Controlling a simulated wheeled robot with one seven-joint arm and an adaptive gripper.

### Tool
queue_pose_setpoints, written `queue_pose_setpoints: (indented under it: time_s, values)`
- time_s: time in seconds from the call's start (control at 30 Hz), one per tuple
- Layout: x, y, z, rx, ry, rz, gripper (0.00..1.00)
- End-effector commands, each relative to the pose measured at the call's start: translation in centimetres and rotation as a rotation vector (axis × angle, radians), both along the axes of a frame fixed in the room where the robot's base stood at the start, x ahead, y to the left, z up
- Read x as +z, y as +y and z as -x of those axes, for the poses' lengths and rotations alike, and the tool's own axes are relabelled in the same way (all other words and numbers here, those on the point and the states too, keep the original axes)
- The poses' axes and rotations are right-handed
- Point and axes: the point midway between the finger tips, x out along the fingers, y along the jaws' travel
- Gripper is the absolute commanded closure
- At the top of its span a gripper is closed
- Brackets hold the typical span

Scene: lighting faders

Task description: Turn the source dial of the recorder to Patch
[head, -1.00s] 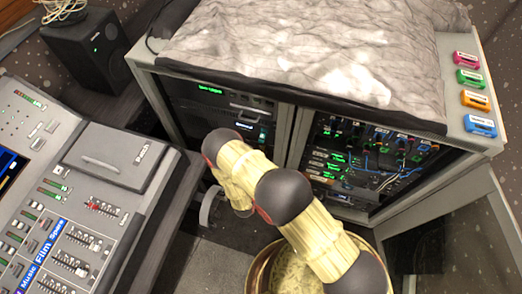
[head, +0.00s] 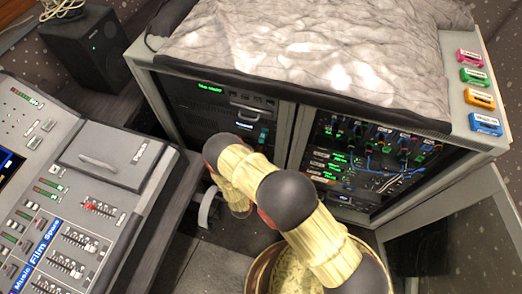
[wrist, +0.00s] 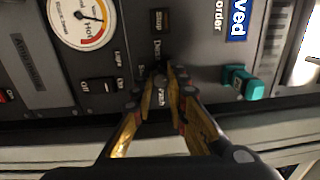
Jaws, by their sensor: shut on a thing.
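The recorder's dark front panel (wrist: 195,50) fills much of the wrist view, with part of a label reading "order". The source dial (wrist: 160,76) is small and dark and sits between my fingertips. The words "Deck" and "Patch" show around it, partly covered by the fingers. My gripper (wrist: 160,80) is shut on the dial from both sides. The fingers hide most of the dial, so I cannot make out where its pointer stands. In the head view my arm hides the gripper and the dial.
A round gauge marked "Hot" (wrist: 82,20), a small switch (wrist: 98,86) and a teal knob (wrist: 240,82) are near the fingers. A mixing desk (head: 100,160) stands left of the rack (head: 285,135). Coloured boxes (head: 475,75) line its right top edge.

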Motion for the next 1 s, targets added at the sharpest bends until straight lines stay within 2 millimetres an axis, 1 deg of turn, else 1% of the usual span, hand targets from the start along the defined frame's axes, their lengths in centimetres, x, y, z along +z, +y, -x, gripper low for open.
queue_pose_setpoints:
  time_s: [1.0]
  values:
    - [-0.1,0.09,0.03,-0.001,-0.326,-0.905,1.0]
